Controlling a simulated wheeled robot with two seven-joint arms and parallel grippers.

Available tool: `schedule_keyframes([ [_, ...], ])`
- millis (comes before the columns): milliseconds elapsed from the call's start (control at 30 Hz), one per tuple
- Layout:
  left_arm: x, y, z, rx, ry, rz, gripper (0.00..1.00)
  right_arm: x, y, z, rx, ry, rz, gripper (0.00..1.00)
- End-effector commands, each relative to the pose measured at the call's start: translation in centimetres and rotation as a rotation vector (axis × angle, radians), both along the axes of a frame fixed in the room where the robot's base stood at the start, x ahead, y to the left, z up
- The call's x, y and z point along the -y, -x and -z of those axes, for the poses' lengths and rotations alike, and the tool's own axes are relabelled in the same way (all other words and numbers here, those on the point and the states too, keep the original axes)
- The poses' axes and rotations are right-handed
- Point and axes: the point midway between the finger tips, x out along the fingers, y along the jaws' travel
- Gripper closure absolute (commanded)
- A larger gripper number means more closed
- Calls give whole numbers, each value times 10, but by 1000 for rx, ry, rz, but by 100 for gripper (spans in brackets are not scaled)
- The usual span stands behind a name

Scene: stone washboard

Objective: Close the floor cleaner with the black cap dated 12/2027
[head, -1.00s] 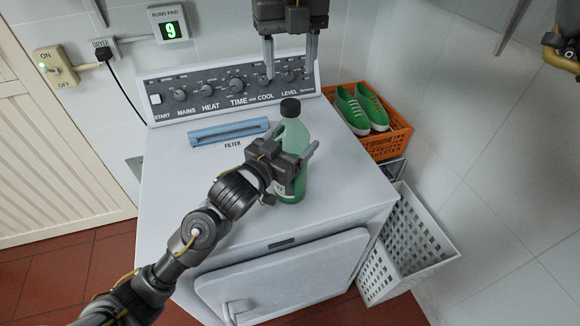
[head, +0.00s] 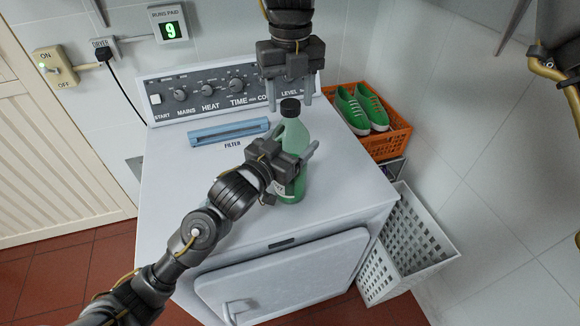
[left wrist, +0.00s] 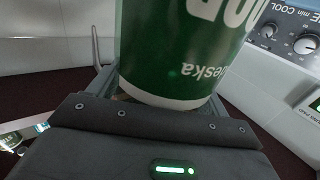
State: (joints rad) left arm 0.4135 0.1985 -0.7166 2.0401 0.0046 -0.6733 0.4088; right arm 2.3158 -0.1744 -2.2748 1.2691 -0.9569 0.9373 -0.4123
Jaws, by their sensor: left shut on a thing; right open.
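The green floor cleaner bottle (head: 296,135) stands upright on top of the white dryer. A black cap (head: 290,107) sits on its neck. My left gripper (head: 301,165) is shut around the bottle's body from the left and front. In the left wrist view the green bottle (left wrist: 185,50) with its white-lettered label fills the space between the fingers. My right gripper (head: 290,98) is open, pointing down from above, with its fingertips on either side of the black cap and apart from it in the picture. The date on the cap cannot be read.
The dryer (head: 190,230) has a control panel (head: 190,93) at its back and a blue filter handle (head: 228,132) on top. An orange crate (head: 392,142) with green shoes (head: 362,108) and a white basket (head: 410,250) stand at the right.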

Motion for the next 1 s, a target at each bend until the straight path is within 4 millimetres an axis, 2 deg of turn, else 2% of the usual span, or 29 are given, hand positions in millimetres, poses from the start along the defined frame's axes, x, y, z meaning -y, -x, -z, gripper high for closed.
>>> schedule_keyframes([
  [133, 0, 0, 0, 1, 1, 0, 86, 0, 1, 8, -1, -1, 1, 45],
  [433, 0, 0, 0, 0, 0, 0, 86, 0, 0, 10, 0, -1, 1, 45],
  [800, 0, 0, 0, 0, 0, 0, 86, 0, 0, 9, 0, -1, 1, 90],
  [1000, 0, 0, 0, 0, 0, 0, 86, 0, 0, 9, 0, -1, 8, 91],
])
